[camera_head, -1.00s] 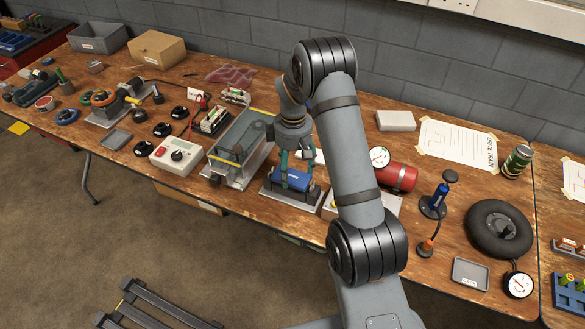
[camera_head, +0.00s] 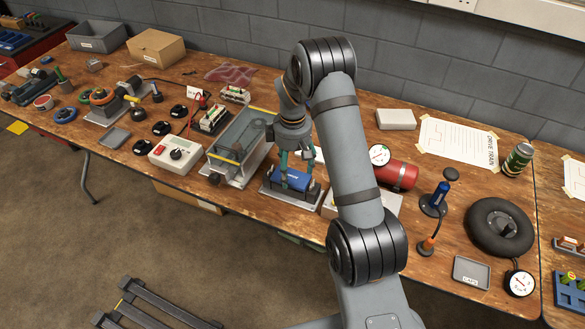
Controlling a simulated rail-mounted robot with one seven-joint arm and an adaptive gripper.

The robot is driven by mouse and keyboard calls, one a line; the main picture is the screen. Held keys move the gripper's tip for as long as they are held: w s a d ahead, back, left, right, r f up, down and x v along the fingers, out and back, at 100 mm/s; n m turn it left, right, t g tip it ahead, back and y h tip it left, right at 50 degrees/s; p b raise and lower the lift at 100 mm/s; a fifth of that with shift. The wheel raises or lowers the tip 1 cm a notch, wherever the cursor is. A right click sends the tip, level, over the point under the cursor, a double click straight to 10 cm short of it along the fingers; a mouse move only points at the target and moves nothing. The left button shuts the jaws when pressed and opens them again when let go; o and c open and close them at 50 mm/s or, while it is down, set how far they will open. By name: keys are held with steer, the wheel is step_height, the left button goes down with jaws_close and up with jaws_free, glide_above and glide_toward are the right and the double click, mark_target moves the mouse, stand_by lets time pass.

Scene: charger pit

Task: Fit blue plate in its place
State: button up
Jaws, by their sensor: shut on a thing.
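The blue plate (camera_head: 292,179) shows below my gripper, at the middle of the table. My gripper (camera_head: 296,176) points down and its fingers are shut on the blue plate. The plate is at a grey metal base (camera_head: 275,194) with dark upright parts at its ends. The plate looks roughly level. I cannot tell whether it touches the base or sits fully down, because my fingers and arm hide part of it.
A grey open box fixture (camera_head: 241,146) stands just left of the base. A red cylinder (camera_head: 398,176) with a gauge lies to the right, past my arm. A black wheel (camera_head: 499,229) lies at the far right.

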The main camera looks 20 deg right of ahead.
mark_target(293, 173)
steer(key=shift+f+b, duration=0.6)
steer(key=shift+f, duration=0.2)
steer(key=o, duration=1.3)
steer(key=shift+c, duration=0.2)
steer(key=shift+r, duration=0.1)
step_height(293, 173, up, 12)
